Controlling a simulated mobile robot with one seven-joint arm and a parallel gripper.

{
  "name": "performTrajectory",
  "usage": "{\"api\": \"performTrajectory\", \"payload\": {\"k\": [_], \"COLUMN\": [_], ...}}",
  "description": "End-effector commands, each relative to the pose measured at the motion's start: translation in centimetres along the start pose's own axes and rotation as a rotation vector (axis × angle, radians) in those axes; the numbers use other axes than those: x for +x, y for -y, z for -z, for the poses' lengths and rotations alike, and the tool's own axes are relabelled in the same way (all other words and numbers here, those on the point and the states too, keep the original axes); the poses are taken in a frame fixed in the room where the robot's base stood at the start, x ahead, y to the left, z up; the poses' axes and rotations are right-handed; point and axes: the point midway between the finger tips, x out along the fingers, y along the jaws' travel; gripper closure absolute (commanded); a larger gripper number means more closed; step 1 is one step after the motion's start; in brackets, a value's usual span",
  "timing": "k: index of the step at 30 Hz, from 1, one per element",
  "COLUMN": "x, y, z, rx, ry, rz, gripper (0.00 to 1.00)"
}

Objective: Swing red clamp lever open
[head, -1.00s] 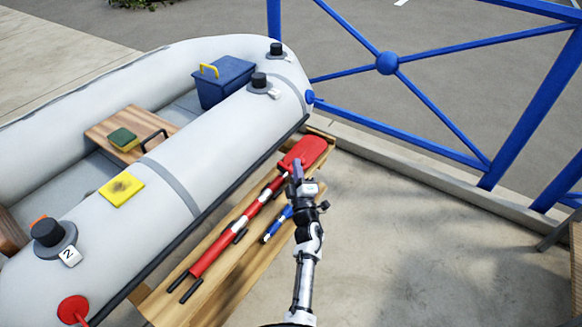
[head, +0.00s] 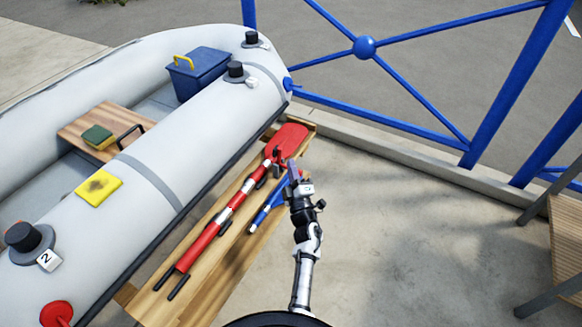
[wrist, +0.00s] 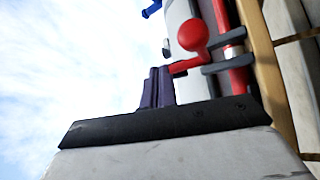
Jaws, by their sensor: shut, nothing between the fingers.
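The red clamp lever, with a round red knob, shows large in the wrist view (wrist: 192,36), just beyond and right of my fingertips. In the head view a small red knob (head: 277,155), likely the same lever, stands at the neck of the red paddle (head: 207,232). My gripper (head: 294,170) is just right of it, over the bench's right side. In the wrist view its dark fingers (wrist: 157,87) are together and empty. They look close to the lever's red arm, but I cannot tell whether they touch it.
The paddle and a blue-and-white tool (head: 266,209) lie on a wooden bench (head: 148,300) along the grey inflatable boat (head: 200,125). A blue railing (head: 390,125) stands behind. A wooden table (head: 567,245) is at the right edge. Concrete floor right of my arm is clear.

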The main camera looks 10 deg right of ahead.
Motion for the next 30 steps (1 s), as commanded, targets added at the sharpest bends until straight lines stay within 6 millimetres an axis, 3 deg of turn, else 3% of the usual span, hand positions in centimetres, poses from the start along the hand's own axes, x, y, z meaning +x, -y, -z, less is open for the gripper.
{"api": "performTrajectory", "payload": {"k": [4, 8, 24, 30], "x": [0.2, 0.9, 5.2, 6.2], "y": [-0.6, -2.5, -14.5, -17.1], "z": [0.3, 0.9, 5.1, 6.0], "rx": [-0.002, -0.002, -0.003, -0.001], "ry": [-0.001, -0.002, -0.001, 0.0], "rz": [-0.001, -0.002, -0.002, -0.001], "gripper": [1.0, 1.0, 1.0, 1.0]}}
